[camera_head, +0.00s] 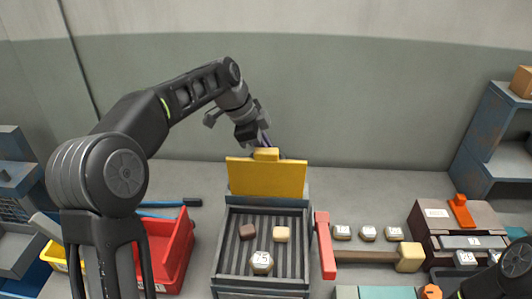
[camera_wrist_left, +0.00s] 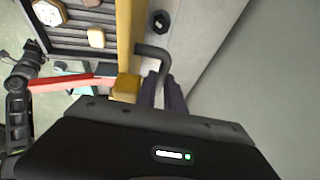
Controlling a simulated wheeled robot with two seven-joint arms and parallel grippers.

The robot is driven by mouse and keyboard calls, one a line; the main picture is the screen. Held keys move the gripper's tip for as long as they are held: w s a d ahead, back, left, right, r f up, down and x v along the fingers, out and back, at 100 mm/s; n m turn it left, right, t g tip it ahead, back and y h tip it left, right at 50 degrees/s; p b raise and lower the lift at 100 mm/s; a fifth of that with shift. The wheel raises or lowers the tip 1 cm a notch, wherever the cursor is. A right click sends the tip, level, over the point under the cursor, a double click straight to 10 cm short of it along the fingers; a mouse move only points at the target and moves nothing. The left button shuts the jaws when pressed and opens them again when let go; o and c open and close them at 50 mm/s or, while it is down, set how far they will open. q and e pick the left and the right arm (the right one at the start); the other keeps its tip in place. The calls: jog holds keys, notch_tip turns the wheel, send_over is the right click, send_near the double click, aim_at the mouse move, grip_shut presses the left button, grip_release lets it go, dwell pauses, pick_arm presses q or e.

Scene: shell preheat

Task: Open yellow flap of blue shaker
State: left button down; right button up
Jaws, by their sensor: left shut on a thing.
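The blue-grey shaker (camera_head: 309,245) stands at the middle of the bench with its ribbed tray open to view. Its yellow flap (camera_head: 266,178) stands upright across the back of the tray, with a yellow tab (camera_head: 266,154) on its top edge. The flap also shows edge-on in the left wrist view (camera_wrist_left: 124,40). The exact contact is partly hidden. My right gripper cannot be made out.
Several small blocks, one a pale block (camera_head: 262,262), lie in the tray. A red bin (camera_head: 172,252) stands at left. A red bar (camera_head: 325,246) and a wooden-handled tool (camera_head: 372,256) lie at right. A blue-grey shelf (camera_head: 490,140) is at far right.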

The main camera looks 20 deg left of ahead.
pick_arm(q)
jog(key=shift+w+a+f+p, duration=0.25)
jog(key=shift+w+a+p, duration=0.1)
jog(key=shift+w, duration=0.4)
jog(key=shift+a, duration=0.1)
jog(key=c, duration=1.5)
grip_release()
jog(key=shift+w+f, duration=0.2)
jog(key=shift+o, duration=0.2)
jog(key=shift+f, duration=0.1)
jog(key=b+v, duration=0.1)
jog(key=v, duration=0.7)
jog(key=shift+r, duration=0.55)
jog(key=shift+s, duration=0.1)
jog(key=shift+d, duration=0.25)
